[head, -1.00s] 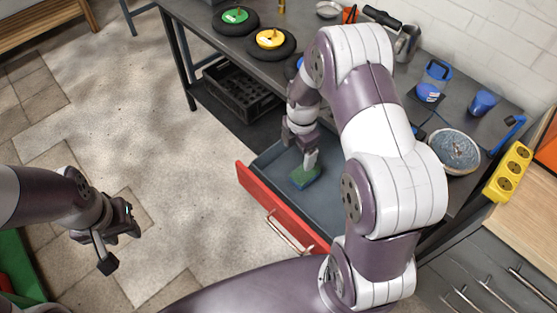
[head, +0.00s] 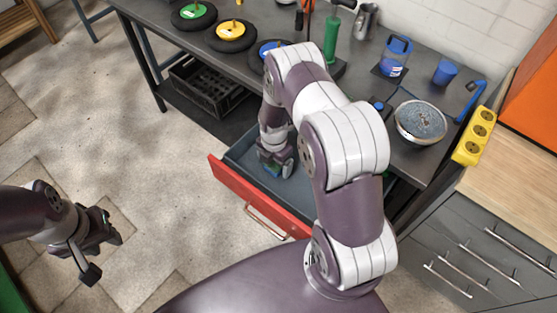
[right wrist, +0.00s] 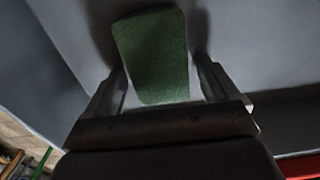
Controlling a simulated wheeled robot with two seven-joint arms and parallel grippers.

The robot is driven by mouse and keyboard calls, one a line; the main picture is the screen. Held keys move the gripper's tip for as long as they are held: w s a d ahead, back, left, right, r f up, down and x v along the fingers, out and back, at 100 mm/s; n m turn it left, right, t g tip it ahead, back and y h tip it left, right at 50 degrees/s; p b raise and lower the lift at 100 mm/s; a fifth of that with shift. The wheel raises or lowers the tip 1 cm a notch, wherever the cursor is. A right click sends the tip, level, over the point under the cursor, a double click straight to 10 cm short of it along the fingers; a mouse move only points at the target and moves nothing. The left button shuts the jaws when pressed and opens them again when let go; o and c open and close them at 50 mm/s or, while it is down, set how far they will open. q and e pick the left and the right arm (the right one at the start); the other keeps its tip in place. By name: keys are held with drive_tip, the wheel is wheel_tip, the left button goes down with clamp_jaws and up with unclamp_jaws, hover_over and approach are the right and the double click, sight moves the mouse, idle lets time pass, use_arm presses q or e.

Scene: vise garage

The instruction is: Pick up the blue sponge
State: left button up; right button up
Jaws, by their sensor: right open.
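The sponge (right wrist: 152,40) shows its green face in the right wrist view, lying on the grey floor of the open red-fronted drawer (head: 247,190). In the head view only a small green and blue part of the sponge (head: 269,171) shows beneath my right gripper (head: 276,171). My right gripper (right wrist: 163,75) is open, with one finger on each side of the sponge's near end. A gap shows beside each finger. My left gripper (head: 98,250) is open and empty above the floor at the left, far from the drawer.
The workbench (head: 395,165) above the drawer holds weight discs, a blue-handled clear container (head: 396,58), a blue cup (head: 446,72) and a round dish (head: 420,121). A black crate (head: 205,88) sits on the shelf below. The drawer walls stand close around my right gripper.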

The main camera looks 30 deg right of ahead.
drive_tip(key=shift+r, duration=0.1)
drive_tip(key=c, duration=1)
drive_tip(key=shift+r, duration=0.1)
drive_tip(key=r, duration=0.4)
drive_tip(key=shift+s+d+r, duration=0.2)
drive_tip(key=shift+s+d, duration=0.05)
drive_tip(key=s+d+r, duration=0.4)
drive_tip(key=s+d, duration=0.1)
drive_tip(key=s+d+r, duration=0.2)
drive_tip(key=d, duration=0.1)
drive_tip(key=shift+s+r, duration=0.2)
drive_tip(key=shift+s, duration=0.2)
drive_tip(key=shift+o, duration=0.6)
drive_tip(key=shift+a, duration=0.1)
drive_tip(key=shift+c, duration=0.4)
